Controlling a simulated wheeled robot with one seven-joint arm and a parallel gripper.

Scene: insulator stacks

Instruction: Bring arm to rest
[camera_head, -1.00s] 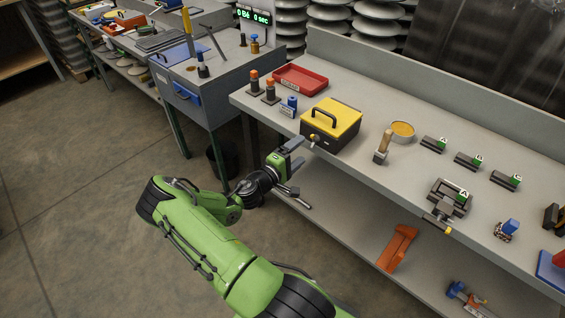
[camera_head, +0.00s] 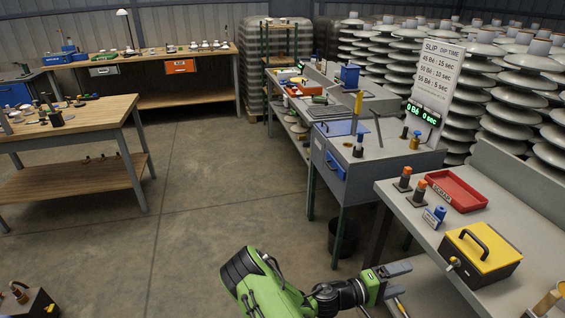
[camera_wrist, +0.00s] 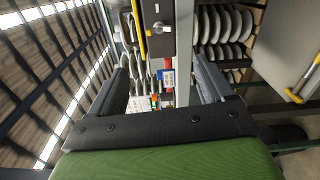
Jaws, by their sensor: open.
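My green arm reaches in from the bottom of the head view. My gripper (camera_head: 396,281) is at its end, near the front edge of the right grey workbench (camera_head: 408,207). It points right, toward the yellow-lidded box (camera_head: 483,247). In the wrist view the two dark fingers of my gripper (camera_wrist: 166,88) stand well apart. Nothing is held between them. The space between the fingers shows shelf and bench parts farther off.
A red tray (camera_head: 457,190), orange-topped pieces (camera_head: 417,192) and a blue labelled piece (camera_head: 435,215) stand on the right bench. A grey dip station (camera_head: 375,160) stands behind, with a dark bin (camera_head: 343,238) below. Open floor (camera_head: 200,215) lies left of my arm.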

